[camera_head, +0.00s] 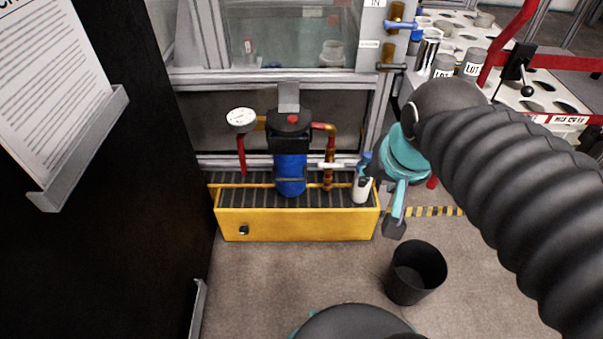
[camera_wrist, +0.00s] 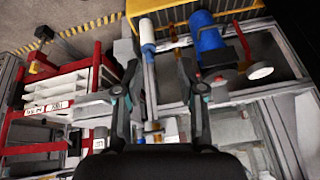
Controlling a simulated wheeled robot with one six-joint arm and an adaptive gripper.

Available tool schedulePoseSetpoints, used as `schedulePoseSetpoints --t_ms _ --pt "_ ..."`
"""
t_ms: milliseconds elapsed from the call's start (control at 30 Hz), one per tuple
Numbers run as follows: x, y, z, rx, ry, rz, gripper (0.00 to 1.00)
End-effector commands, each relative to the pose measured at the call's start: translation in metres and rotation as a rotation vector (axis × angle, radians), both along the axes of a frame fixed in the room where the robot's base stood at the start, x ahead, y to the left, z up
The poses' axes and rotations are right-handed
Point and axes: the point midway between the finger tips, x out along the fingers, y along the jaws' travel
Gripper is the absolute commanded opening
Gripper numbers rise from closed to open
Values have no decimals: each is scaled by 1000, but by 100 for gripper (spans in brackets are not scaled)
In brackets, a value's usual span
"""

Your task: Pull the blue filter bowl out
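The blue filter bowl (camera_head: 290,172) hangs upright below a black filter head (camera_head: 289,122) above the yellow drip tray (camera_head: 300,226). The bowl also shows in the wrist view (camera_wrist: 208,40), upper right of centre, beyond and to the right of my fingers. My gripper (camera_head: 394,226) is right of the yellow tray in the head view, well apart from the bowl. In the wrist view my gripper (camera_wrist: 158,72) has its two fingers spread, with nothing held between them. The bowl's top is hidden in the head.
A white bottle with a blue top (camera_head: 362,188) stands at the tray's right end, between bowl and gripper. A red pipe and gauge (camera_head: 241,119) flank the bowl at left, a brass pipe (camera_head: 329,160) at right. A black bin (camera_head: 416,272) stands on the floor.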

Motion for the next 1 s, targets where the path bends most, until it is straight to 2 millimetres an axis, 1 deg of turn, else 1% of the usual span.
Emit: schedulePoseSetpoints --t_ms 33,167,333,500,600,700,800,900,1000 --pt "16 7 -4 34 25 -61 39" --pt "55 25 -11 129 77 -271 39" --pt "107 53 -29 234 140 -557 39" --pt "155 89 -58 313 192 -845 39" --pt "179 111 -78 348 212 -1001 39" --pt "197 129 -96 374 225 -1130 39" --pt "208 143 -109 391 230 -1224 39" --pt "215 151 -117 402 232 -1280 39" --pt "218 154 -122 406 232 -1304 39"
